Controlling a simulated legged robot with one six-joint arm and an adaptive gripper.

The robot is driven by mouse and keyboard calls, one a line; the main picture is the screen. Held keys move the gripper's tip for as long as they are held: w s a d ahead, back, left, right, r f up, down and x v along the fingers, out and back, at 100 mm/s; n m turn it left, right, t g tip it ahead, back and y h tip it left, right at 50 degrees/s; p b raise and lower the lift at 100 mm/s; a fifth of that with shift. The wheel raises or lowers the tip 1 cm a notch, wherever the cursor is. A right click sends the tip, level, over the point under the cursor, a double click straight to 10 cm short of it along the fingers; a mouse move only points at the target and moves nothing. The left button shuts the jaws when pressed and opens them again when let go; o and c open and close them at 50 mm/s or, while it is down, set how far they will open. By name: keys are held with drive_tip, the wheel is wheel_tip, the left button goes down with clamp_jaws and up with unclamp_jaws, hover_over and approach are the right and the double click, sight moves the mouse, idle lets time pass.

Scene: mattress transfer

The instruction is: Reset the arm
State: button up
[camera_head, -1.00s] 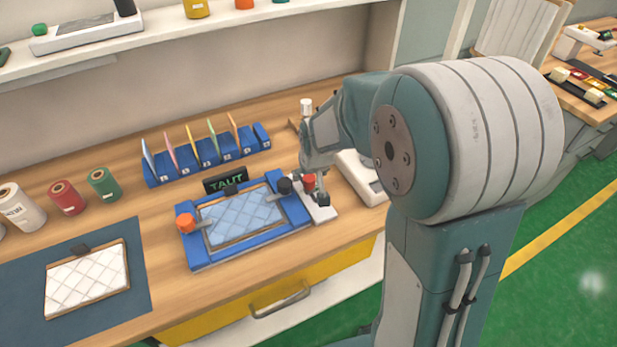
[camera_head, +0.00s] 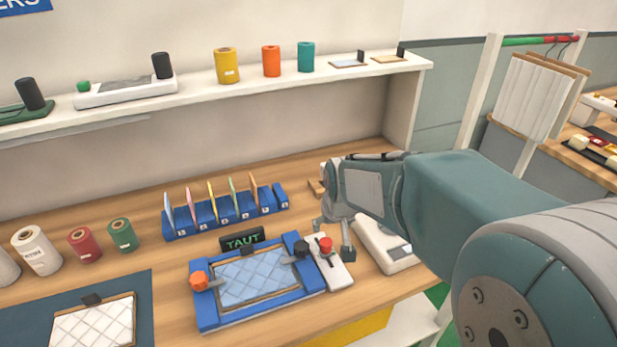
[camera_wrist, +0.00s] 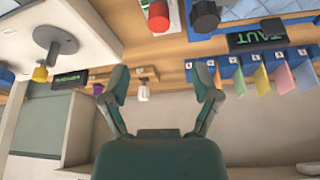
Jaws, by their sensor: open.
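My gripper (camera_wrist: 158,85) is open and empty in the wrist view, its two dark green fingers spread apart. In the head view my gripper (camera_head: 335,232) hangs above the bench behind the red button, partly hidden by my own wrist. The blue frame (camera_head: 262,313) holds a light-blue quilted panel (camera_head: 255,277) with an orange knob (camera_head: 199,281) and a black knob (camera_head: 301,249). A black sign reading TAUT (camera_head: 242,240) stands behind it. The red button (camera_head: 325,244) sits on a small white base right of the frame.
A blue rack (camera_head: 215,222) with several coloured cards stands behind the frame. Thread spools (camera_head: 84,245) and a white quilted panel (camera_head: 95,328) are at the left. A white device (camera_head: 385,245) lies right of the button. The shelf (camera_head: 200,91) runs above the bench.

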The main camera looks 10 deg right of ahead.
drive_tip(key=shift+s+r, duration=0.1)
drive_tip(key=s+r, duration=0.3)
drive_tip(key=s, duration=0.7)
drive_tip(key=s+r+t, duration=0.1)
drive_tip(key=s+r, duration=0.3)
drive_tip(key=s, duration=0.6)
drive_tip(key=shift+s+r, duration=0.15)
idle(2.0)
